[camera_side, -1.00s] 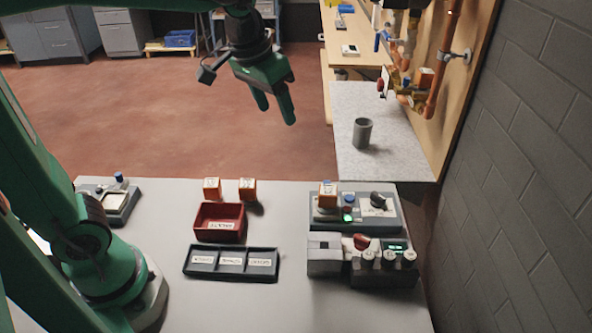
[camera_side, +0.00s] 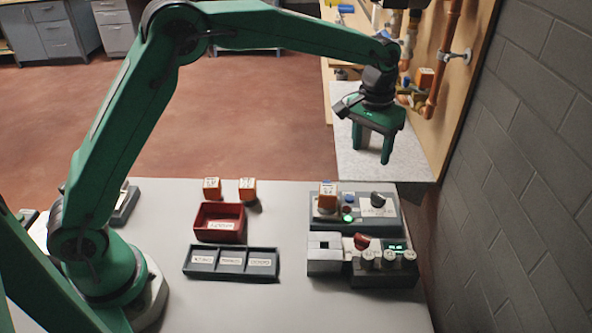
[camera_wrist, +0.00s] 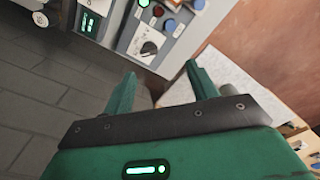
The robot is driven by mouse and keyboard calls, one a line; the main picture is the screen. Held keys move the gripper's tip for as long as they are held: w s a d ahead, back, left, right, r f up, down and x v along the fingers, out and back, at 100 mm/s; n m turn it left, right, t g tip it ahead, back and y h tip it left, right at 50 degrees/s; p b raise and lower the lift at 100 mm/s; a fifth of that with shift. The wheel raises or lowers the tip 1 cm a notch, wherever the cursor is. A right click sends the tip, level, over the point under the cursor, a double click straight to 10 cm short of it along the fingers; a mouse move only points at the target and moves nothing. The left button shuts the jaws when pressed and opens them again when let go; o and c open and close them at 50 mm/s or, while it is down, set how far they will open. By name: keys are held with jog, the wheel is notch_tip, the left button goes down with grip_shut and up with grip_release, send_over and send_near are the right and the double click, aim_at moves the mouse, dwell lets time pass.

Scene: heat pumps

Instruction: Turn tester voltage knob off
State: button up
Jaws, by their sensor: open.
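The tester (camera_side: 350,222) is a grey-blue box at the back right of the table, with a lit green lamp and a blue button. Its black knob (camera_side: 377,199) sits on a white label plate at the right end of the top. In the wrist view the knob (camera_wrist: 148,48) shows just beyond and between my fingertips. My gripper (camera_side: 372,155) points down, open and empty, above and apart from the knob. Its two green fingers also show in the wrist view (camera_wrist: 160,70). The label's markings are too small to read.
A red bin (camera_side: 219,235) and a three-part tray (camera_side: 231,275) lie left. A brick wall (camera_side: 530,180) bounds the right.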

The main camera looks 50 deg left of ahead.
send_over(379, 195)
jog(key=shift+g, duration=0.3)
notch_tip(379, 195, down, 5)
jog(key=shift+f, duration=0.1)
jog(key=shift+f, duration=3.85)
jog(key=shift+c, duration=0.2)
jog(key=c, duration=0.9)
